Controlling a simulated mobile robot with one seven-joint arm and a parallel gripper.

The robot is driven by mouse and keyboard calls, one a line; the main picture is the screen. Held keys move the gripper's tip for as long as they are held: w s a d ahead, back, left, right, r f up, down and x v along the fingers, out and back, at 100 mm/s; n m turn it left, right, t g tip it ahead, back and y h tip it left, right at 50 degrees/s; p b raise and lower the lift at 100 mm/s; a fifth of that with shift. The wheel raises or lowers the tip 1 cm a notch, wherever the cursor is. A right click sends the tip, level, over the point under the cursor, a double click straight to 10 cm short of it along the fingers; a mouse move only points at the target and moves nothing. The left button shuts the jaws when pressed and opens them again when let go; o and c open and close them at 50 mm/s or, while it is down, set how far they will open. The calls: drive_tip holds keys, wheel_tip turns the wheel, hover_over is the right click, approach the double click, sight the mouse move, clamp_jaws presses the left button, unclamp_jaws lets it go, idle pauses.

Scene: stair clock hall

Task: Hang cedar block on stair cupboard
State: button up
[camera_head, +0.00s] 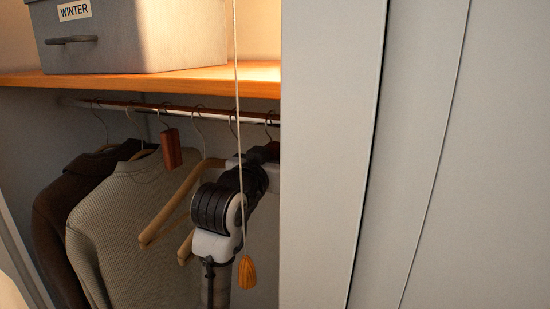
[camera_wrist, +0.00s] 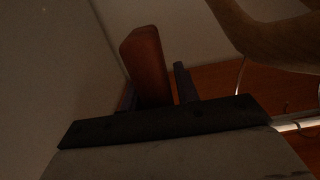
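In the wrist view a reddish-brown cedar block (camera_wrist: 147,62) stands between the two dark fingers of my gripper (camera_wrist: 158,88). The fingers look shut on it, though the dim light makes the contact on its right side hard to see. In the head view my gripper (camera_head: 268,157) is up by the right end of the rail, just under the shelf, and is mostly hidden by my wrist. The stair cupboard's hanging rail (camera_head: 180,113) runs below the wooden shelf (camera_head: 180,81). Another reddish block (camera_head: 171,148) hangs from the rail, left of my arm.
Wooden hangers (camera_head: 178,205), a ribbed grey sweater (camera_head: 145,225) and a brown garment (camera_head: 65,205) hang left of my arm. A pull cord with a wooden knob (camera_head: 247,273) hangs in front of my arm. A grey WINTER box (camera_head: 130,38) stands on the shelf. Pale panels (camera_head: 335,150) border the opening's right side.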

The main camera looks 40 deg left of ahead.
drive_tip(key=shift+o, duration=1.3)
drive_tip(key=b+v, duration=0.4)
drive_tip(key=v, duration=1)
drive_tip(key=shift+b, duration=0.3)
drive_tip(key=shift+a, duration=0.1)
